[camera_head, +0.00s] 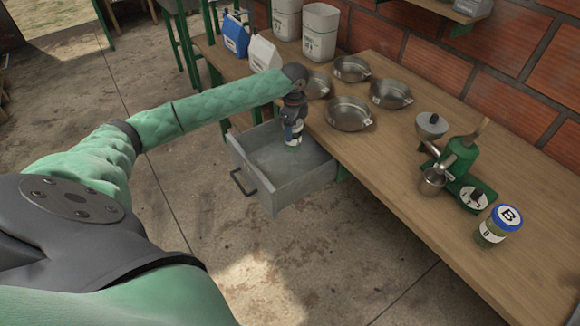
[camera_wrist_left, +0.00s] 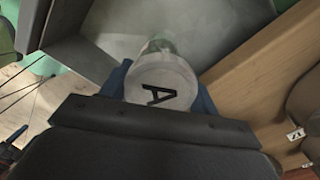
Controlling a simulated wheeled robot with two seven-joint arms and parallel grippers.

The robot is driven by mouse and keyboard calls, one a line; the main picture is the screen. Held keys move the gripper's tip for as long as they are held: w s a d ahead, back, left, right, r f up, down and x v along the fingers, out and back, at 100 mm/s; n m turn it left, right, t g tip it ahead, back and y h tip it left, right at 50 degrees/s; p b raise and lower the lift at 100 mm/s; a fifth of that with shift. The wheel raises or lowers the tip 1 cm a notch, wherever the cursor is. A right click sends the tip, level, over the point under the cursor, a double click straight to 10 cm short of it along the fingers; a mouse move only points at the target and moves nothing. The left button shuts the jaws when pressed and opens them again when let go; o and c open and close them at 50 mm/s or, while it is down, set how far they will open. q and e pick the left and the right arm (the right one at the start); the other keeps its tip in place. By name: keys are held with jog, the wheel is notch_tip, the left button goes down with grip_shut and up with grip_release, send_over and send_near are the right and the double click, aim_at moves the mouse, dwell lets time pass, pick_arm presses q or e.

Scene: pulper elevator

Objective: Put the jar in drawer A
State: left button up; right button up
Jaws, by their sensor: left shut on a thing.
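My left gripper (camera_head: 291,133) points down over the open grey drawer (camera_head: 270,190), which is pulled out from under the wooden counter. The gripper is shut on a jar (camera_head: 293,145), mostly hidden by the fingers in the head view. In the left wrist view the jar's white lid (camera_wrist_left: 161,84) carries a black letter A, with the drawer's grey floor (camera_wrist_left: 180,25) beyond it. I cannot tell whether the jar touches the drawer's floor. No letter is legible on the drawer. My right gripper is not in view.
On the wooden counter (camera_head: 400,170) stand several metal pans (camera_head: 349,113), a green grinder (camera_head: 460,160) and a jar with a blue lid marked B (camera_head: 502,222). The concrete floor (camera_head: 215,225) in front of the drawer is clear.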

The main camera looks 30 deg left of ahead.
aim_at(291, 147)
pick_arm(q)
jog(key=shift+w+a+f+m, duration=0.1)
jog(key=shift+a+f+m, duration=0.2)
jog(key=shift+a, duration=0.2)
notch_tip(291, 147, down, 5)
jog(key=shift+r+p, duration=0.15)
jog(key=shift+p, duration=0.45)
jog(key=shift+f+p, duration=0.5)
jog(key=shift+f, duration=1.95)
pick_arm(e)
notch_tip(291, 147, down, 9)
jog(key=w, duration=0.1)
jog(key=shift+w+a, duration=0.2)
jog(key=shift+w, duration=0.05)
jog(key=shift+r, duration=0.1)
pick_arm(q)
jog(key=o, duration=1.1)
jog(key=shift+f, duration=0.1)
